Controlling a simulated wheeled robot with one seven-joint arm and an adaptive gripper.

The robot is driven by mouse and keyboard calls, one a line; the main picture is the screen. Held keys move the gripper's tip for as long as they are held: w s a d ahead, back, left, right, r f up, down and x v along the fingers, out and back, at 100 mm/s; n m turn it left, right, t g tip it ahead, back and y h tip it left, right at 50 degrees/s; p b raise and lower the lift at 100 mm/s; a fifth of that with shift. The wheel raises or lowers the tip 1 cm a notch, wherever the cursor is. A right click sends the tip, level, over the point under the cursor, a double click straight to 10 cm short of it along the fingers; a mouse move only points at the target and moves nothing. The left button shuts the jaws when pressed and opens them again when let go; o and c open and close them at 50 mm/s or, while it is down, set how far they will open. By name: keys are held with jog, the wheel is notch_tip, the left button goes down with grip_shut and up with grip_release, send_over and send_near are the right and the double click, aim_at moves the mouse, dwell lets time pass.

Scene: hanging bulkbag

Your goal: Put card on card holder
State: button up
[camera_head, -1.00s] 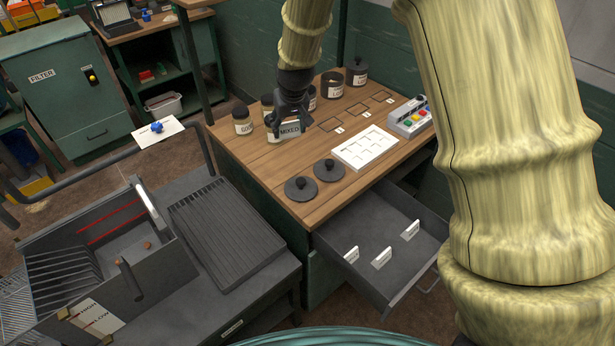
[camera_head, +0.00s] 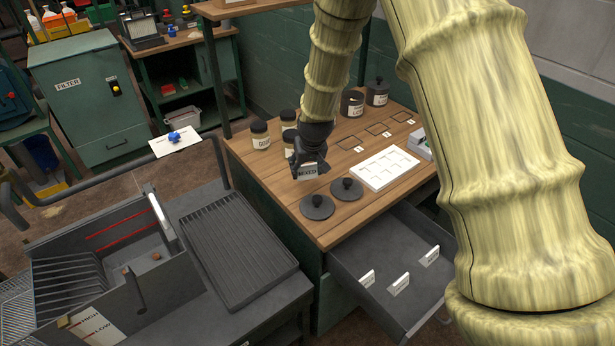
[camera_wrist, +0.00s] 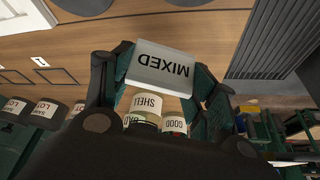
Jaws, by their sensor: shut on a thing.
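The white card marked MIXED (camera_head: 308,171) is held between the fingers of my gripper (camera_head: 309,158), over the wooden bench behind the two dark lids. In the wrist view the card (camera_wrist: 160,68) reads upside down and spans between the two fingers of my gripper (camera_wrist: 158,88). I cannot tell for certain which thing is the card holder. Three more small white cards (camera_head: 399,284) stand in the open drawer (camera_head: 372,258).
Labelled jars (camera_head: 260,135) stand left of my gripper, others (camera_head: 377,93) at the back. Two dark lids (camera_head: 317,206) lie near the bench's front edge. A white slotted tray (camera_head: 385,168) lies to the right. A grey sorting box (camera_head: 110,262) stands left of the bench.

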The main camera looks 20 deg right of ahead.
aim_at(307, 174)
jog(key=shift+f+p, duration=0.55)
jog(key=shift+f, duration=1.6)
jog(key=shift+f, duration=0.15)
jog(key=o, duration=0.7)
jog(key=b+v, duration=0.2)
jog(key=v, duration=0.9)
jog(key=shift+s+r, duration=0.15)
jog(key=shift+r, duration=0.15)
jog(key=shift+o, duration=0.7)
jog(key=shift+s+r, duration=0.1)
jog(key=shift+r, duration=0.2)
jog(key=p, duration=0.1)
jog(key=w+p, duration=0.1)
jog(key=p, duration=0.1)
jog(key=shift+a+f+t, duration=0.3)
jog(key=shift+a, duration=0.1)
